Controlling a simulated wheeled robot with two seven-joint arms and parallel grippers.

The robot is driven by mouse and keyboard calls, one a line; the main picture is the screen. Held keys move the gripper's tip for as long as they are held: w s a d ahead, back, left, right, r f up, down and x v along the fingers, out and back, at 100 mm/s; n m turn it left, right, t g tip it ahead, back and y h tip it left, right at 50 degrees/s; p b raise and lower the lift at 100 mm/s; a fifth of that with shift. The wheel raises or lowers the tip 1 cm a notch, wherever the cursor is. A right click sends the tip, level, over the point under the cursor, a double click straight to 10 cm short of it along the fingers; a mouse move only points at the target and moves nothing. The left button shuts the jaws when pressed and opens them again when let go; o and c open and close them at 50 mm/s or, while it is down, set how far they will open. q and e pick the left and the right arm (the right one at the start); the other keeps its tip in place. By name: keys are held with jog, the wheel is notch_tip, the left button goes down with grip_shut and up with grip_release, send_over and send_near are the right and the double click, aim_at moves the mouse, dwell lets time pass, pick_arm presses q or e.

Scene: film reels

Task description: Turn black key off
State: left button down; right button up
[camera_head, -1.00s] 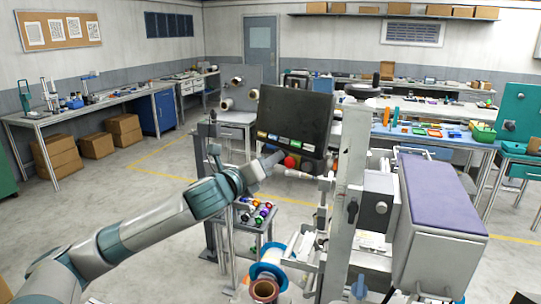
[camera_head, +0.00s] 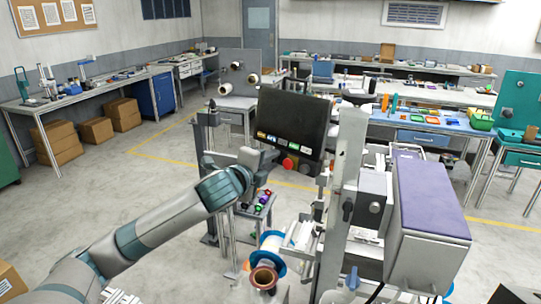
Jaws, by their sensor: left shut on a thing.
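My left gripper (camera_head: 274,158) reaches up to the lower left of the dark control panel (camera_head: 290,117), beside its red button (camera_head: 290,163). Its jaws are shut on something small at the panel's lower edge. This fits the black key, but the key is hidden by the jaws, and I cannot see which way it is turned. The panel carries a row of small coloured labels (camera_head: 283,142) above the red button. My right gripper is not in view.
A grey upright post (camera_head: 344,170) and a large box with a purple top (camera_head: 430,190) stand right of the panel. A reel with a blue rim (camera_head: 271,243) is below. A small stand with coloured knobs (camera_head: 265,200) is behind my arm. Open floor lies left.

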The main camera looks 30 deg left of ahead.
pick_arm(q)
jog(key=shift+n, duration=0.6)
jog(key=c, duration=1.9)
grip_release()
jog(key=shift+o, duration=0.2)
jog(key=b+v, duration=0.3)
jog(key=v, duration=0.4)
jog(key=shift+s, duration=0.3)
jog(key=shift+r, duration=0.1)
